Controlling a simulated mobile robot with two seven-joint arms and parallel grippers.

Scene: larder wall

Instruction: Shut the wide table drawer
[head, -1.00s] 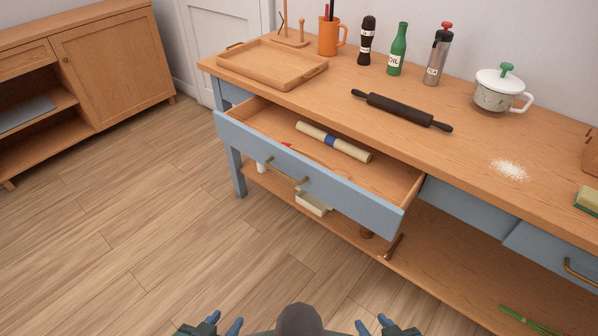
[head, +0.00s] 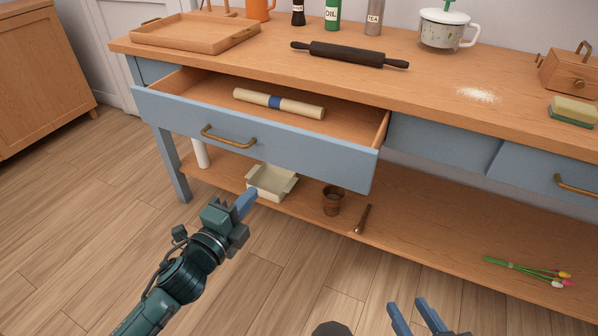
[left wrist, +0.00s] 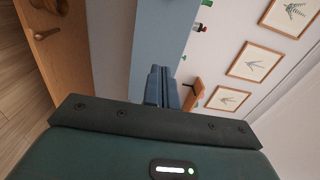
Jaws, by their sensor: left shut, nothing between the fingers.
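The wide table drawer (head: 258,137) has a blue front and a brass handle (head: 228,137). It stands pulled out from the table (head: 440,88), its inside open to view. A pale rolling item with a blue band (head: 279,103) lies in it. My left gripper (head: 248,198) is shut and empty, below and in front of the drawer front, apart from it. In the left wrist view its fingers (left wrist: 161,84) are together beside a blue surface, probably the drawer front. My right gripper (head: 414,312) is at the bottom edge, empty, its fingers apart.
On the tabletop are a wooden tray (head: 195,38), a dark rolling pin (head: 349,54), bottles and a lidded pot (head: 446,27). The lower shelf holds a cream box (head: 270,184), a brown cup (head: 332,200) and flowers (head: 525,270). Floor in front is clear.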

